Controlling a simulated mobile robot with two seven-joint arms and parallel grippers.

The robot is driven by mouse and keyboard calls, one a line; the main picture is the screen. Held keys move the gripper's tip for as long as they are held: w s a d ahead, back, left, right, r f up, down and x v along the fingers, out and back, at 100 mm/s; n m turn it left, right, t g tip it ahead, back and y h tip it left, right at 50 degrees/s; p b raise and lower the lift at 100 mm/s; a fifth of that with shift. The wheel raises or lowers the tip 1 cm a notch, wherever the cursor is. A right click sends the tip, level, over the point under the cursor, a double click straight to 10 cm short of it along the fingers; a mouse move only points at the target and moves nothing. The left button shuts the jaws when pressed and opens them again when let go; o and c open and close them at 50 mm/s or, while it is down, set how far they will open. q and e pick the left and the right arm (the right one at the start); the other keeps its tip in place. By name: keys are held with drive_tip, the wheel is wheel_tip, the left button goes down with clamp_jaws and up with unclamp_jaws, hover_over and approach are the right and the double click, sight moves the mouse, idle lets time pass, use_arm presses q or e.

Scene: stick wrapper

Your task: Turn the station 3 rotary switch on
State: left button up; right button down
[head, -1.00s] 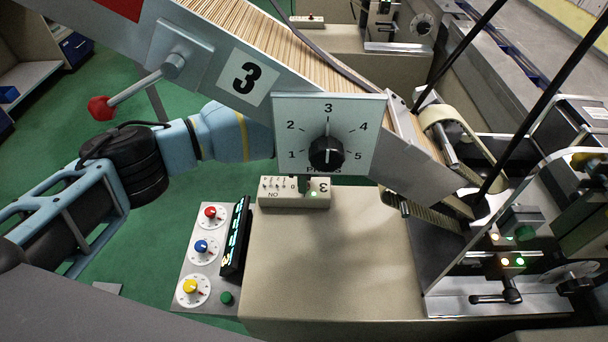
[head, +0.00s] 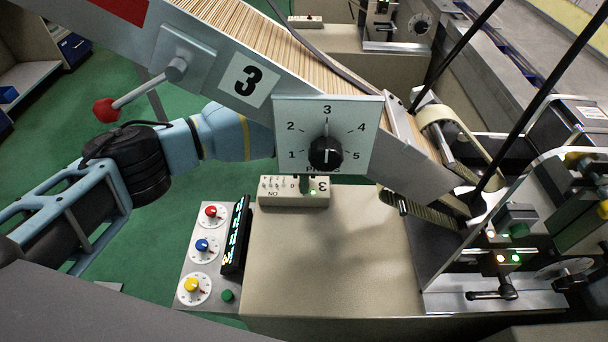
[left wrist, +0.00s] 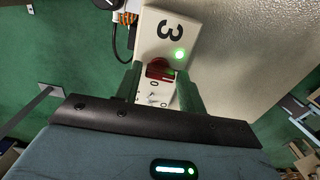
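In the left wrist view the same box (left wrist: 155,30) has a lit green lamp and a red rotary switch (left wrist: 158,70). In the head view the left gripper is mostly hidden behind the dial panel (head: 352,120); a dark fingertip shows at the box. My right gripper is not in view.
A sloped chute (head: 270,40) full of sticks and its dial panel hang over the switch box. A control plate (head: 187,262) with red, blue and yellow knobs and a display stands left of the cabinet. The beige cabinet top (head: 330,260) is clear.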

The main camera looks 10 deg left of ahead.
use_arm(q)
drive_tip(key=shift+o, duration=1.3)
drive_tip(key=shift+r, duration=0.1)
wheel_tip(320, 180, up, 8)
drive_tip(key=shift+f, duration=0.2)
drive_tip(key=shift+f, duration=0.1)
